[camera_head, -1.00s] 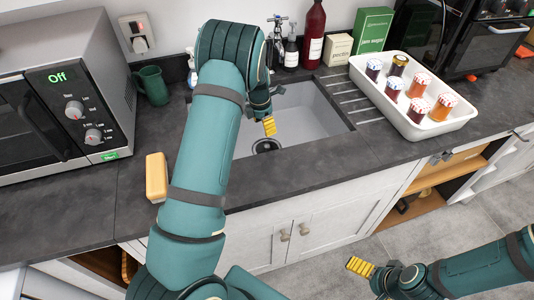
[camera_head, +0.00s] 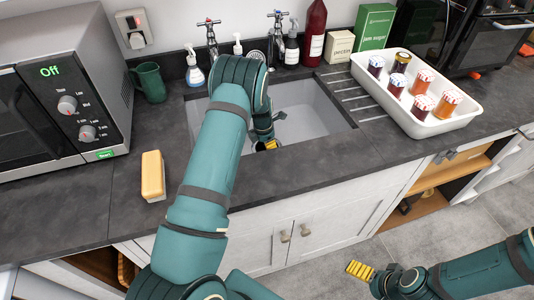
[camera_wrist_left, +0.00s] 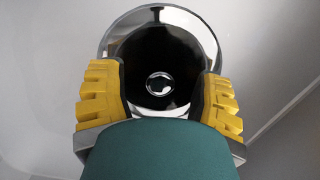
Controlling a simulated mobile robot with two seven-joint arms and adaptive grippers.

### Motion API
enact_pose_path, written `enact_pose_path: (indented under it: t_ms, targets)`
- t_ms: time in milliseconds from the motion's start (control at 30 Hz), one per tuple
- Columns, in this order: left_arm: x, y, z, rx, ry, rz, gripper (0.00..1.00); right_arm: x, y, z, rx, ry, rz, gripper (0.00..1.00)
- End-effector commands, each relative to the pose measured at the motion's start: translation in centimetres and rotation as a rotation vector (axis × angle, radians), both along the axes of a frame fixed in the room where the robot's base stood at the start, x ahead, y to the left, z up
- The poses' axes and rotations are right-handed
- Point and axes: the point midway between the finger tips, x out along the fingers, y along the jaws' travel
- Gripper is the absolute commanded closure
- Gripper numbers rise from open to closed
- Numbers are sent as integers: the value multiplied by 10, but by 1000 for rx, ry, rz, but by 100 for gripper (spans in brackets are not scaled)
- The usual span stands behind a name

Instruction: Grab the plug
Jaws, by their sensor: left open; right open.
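In the left wrist view the sink's drain has a wide chrome ring (camera_wrist_left: 206,38). Inside it is a dark round area with a small shiny round piece (camera_wrist_left: 160,84) at its middle, which looks like the plug and its knob. My left gripper (camera_wrist_left: 160,100) is open, with one yellow finger on each side of the dark area; contact cannot be told. In the head view the left gripper (camera_head: 267,145) is low in the sink (camera_head: 308,112) and largely hides the drain. My right gripper (camera_head: 360,270) is open and empty, in front of the cabinets.
Two taps (camera_head: 207,38) stand behind the sink. A white tray (camera_head: 440,122) of jars is on the right, a microwave (camera_head: 60,85) on the left. A yellow block (camera_head: 153,176) lies on the worktop near the front edge. A green mug (camera_head: 150,83) stands beside the microwave.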

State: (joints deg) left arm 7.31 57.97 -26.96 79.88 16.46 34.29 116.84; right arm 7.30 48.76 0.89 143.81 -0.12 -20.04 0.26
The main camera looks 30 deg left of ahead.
Motion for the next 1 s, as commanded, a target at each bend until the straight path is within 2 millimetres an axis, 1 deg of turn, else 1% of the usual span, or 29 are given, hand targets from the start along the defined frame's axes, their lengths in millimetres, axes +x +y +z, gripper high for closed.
enact_pose_path:
  t_ms: [33,67,267,300,367,400,467,767,833,933,1000]
  targets:
    - [0,0,-6,0,0,1,40,0,0,-2,0,-1,0,0]
    - [1,0,-7,1,0,1,40,0,0,-2,0,-1,0,0]
    - [1,0,-6,0,-1,1,40,0,0,-1,0,-1,0,0]
    - [1,0,-6,0,-1,1,45,0,0,-1,0,-1,0,0]
    - [1,0,-6,1,0,1,66,0,0,-1,0,-1,0,0]
    - [1,0,-6,1,0,1,80,0,0,-1,0,-1,0,0]
    - [1,0,-6,1,0,1,100,0,0,-1,0,-1,0,0]
    - [1,0,-6,0,-1,1,100,0,0,-1,0,-1,0,0]
    - [1,0,-3,0,-1,1,100,0,0,-1,0,-1,0,0]
    - [2,-1,7,0,-2,0,100,0,0,2,0,0,0,0]
    - [2,-1,20,1,-3,0,100,0,0,5,0,1,0,0]
